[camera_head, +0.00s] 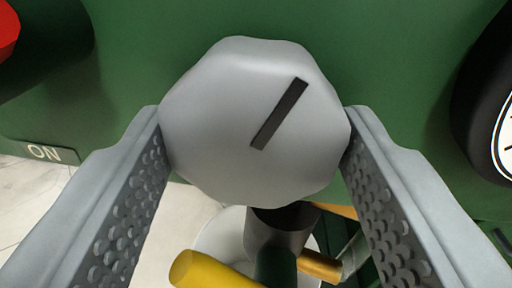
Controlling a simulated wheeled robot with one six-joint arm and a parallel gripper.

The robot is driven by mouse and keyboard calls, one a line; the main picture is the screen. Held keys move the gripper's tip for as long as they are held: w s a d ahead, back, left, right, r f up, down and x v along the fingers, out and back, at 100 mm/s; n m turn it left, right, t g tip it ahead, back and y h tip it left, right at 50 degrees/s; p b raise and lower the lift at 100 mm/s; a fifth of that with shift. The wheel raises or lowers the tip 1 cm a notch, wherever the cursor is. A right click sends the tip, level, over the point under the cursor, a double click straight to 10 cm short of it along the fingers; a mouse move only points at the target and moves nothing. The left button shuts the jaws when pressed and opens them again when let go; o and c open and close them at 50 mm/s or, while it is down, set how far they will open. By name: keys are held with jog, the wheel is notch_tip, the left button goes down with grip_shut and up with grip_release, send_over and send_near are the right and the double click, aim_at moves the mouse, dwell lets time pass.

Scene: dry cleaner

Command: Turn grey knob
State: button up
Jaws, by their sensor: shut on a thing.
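The grey knob (215,125) is a large rounded, many-sided knob on a green panel, in the middle of the view. A dark slot-shaped mark (279,113) on its face slants from lower left to upper right. My gripper (254,128) has one finger at the knob's left side and one at its right side. Both studded grey fingers touch the knob's edges, and the gripper is shut on it. The knob's shaft and back are hidden behind its face.
The green panel (400,60) fills the background. A red part (6,30) on a dark cylinder is at upper left, above an "ON" label (44,152). A black-rimmed gauge (485,100) is at right. Yellow parts (215,270) and a dark pipe (277,232) lie below the knob. Pale floor shows at lower left.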

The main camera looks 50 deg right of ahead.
jog(key=m, duration=0.4)
jog(key=shift+m, duration=0.3)
jog(key=shift+f+m+h, duration=0.1)
jog(key=shift+m+h, duration=0.3)
jog(key=shift+m, duration=1.9)
jog(key=o, duration=1)
jog(key=shift+a, duration=0.1)
jog(key=shift+c, duration=0.2)
jog(key=v, duration=1.7)
jog(key=shift+s+a+f, duration=0.1)
jog(key=shift+a, duration=0.05)
